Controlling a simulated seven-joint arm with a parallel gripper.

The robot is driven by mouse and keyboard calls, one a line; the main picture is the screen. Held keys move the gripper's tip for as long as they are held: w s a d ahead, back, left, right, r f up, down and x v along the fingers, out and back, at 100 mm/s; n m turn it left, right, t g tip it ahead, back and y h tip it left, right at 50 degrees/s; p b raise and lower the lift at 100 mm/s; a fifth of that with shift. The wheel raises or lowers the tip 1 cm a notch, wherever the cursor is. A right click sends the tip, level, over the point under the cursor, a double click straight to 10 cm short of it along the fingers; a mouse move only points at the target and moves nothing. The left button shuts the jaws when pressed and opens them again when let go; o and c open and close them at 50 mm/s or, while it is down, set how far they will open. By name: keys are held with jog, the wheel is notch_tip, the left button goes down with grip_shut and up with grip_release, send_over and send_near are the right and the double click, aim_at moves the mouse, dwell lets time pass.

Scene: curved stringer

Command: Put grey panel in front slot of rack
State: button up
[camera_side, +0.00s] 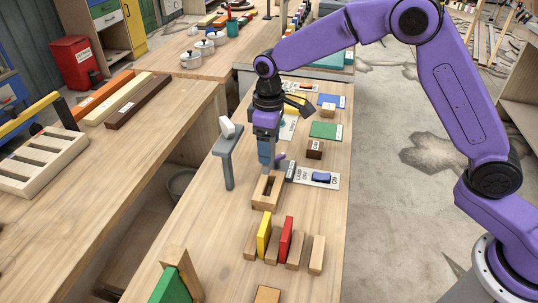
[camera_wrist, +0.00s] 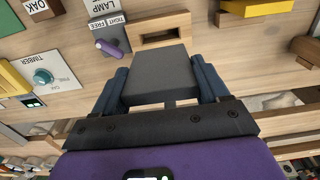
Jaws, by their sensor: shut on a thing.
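My gripper (camera_side: 267,162) points down above a slotted wooden block (camera_side: 267,192). In the wrist view its two blue fingers (camera_wrist: 160,68) are shut on a grey panel (camera_wrist: 158,82), one at each side of it. The panel's far edge is close to the slotted block (camera_wrist: 160,34) in that view; I cannot tell whether they touch. In the side view the panel is hard to tell from the fingers. The rack (camera_side: 317,256) stands nearer the camera, with wooden dividers. A yellow panel (camera_side: 264,235) and a red panel (camera_side: 286,240) stand upright in it. The gap at its right is empty.
A purple lever (camera_wrist: 108,47) on a dark base marked TIGHT and FREE sits beside the slotted block. A grey stand (camera_side: 227,155) with a white piece rises left of my gripper. A green panel (camera_side: 175,287) leans at the front left. Several labelled blocks lie behind.

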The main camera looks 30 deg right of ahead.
notch_tip(320, 180, up, 4)
jog(key=shift+f, duration=0.2)
jog(key=s+a, duration=0.2)
jog(key=s, duration=1.9)
jog(key=f, duration=0.5)
jog(key=shift+w+f, duration=0.25)
jog(key=shift+f, duration=0.05)
jog(key=shift+f, duration=2.9)
jog(key=shift+f, duration=1.75)
